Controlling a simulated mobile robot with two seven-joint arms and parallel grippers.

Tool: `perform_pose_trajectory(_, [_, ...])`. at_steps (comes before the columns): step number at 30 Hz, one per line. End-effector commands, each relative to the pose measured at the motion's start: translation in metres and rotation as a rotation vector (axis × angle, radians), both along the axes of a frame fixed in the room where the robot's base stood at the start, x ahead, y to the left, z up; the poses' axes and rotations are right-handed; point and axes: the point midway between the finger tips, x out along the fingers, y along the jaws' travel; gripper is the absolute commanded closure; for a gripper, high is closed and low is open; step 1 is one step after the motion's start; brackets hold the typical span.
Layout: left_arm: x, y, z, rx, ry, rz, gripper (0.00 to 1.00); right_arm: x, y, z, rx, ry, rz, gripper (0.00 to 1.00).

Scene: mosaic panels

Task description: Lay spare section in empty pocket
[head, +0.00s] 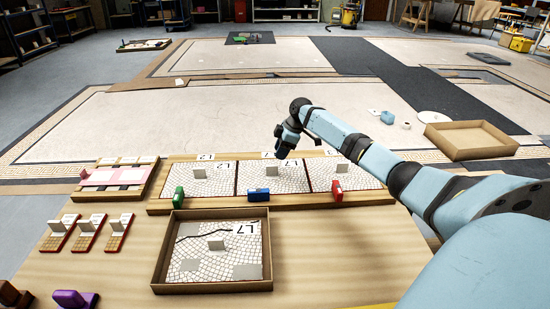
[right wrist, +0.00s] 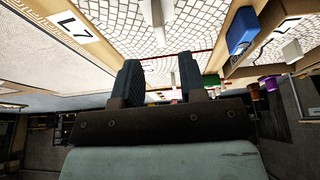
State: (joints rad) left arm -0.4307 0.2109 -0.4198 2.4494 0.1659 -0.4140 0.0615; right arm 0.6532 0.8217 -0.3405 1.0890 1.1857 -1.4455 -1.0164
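A wooden frame (head: 300,203) on the table holds a row of mosaic sections: left (head: 215,180), middle (head: 268,178) and right (head: 345,172). The left one is labelled L2. No bare pocket clearly shows in this row. Another mosaic section (head: 205,246), labelled L7 and carrying an upright pale tab, lies in a cardboard tray (head: 212,288) in front. My right gripper (head: 281,147) hangs above the back of the middle section. In the right wrist view my gripper (right wrist: 162,75) has its fingers apart, with mosaic beyond them and an L7 label (right wrist: 75,27) at upper left. My left gripper is out of view.
Green (head: 178,197), blue (head: 258,195) and red (head: 337,190) clips sit along the frame's front edge. A wooden holder with a pink piece (head: 118,176) stands at left, small tabbed blocks before it. An empty cardboard box (head: 470,154) lies at right, beyond my arm. The table right of the tray is clear.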

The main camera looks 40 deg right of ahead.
Motion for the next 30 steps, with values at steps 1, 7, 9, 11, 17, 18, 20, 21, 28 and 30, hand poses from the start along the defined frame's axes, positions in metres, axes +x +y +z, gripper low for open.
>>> perform_pose_trajectory(1, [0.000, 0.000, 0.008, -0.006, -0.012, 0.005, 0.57, -0.003, -0.003, 0.011, -0.001, 0.000, 0.001, 0.62])
perform_pose_trajectory(7, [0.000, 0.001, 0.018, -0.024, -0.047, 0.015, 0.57, -0.008, -0.009, 0.031, 0.000, 0.000, 0.000, 0.62])
perform_pose_trajectory(9, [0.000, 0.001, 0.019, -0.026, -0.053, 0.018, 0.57, -0.009, -0.010, 0.033, 0.001, 0.001, 0.000, 0.62])
perform_pose_trajectory(11, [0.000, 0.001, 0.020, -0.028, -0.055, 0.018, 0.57, -0.009, -0.010, 0.034, 0.001, 0.001, 0.000, 0.62])
perform_pose_trajectory(17, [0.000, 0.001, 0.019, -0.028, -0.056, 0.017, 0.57, -0.009, -0.010, 0.034, 0.001, 0.001, 0.000, 0.62])
perform_pose_trajectory(18, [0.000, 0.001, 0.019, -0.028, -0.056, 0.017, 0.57, -0.009, -0.010, 0.034, 0.001, 0.001, 0.000, 0.62])
perform_pose_trajectory(20, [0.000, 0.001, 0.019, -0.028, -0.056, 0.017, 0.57, -0.009, -0.010, 0.034, 0.001, 0.001, 0.000, 0.62])
perform_pose_trajectory(21, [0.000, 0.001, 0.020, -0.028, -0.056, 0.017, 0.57, -0.009, -0.010, 0.034, 0.001, 0.001, 0.000, 0.62])
perform_pose_trajectory(28, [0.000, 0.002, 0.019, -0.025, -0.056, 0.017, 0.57, -0.009, -0.010, 0.034, 0.001, 0.001, 0.000, 0.62])
perform_pose_trajectory(30, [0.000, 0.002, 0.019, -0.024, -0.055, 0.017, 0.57, -0.009, -0.010, 0.034, 0.001, 0.001, 0.000, 0.62])
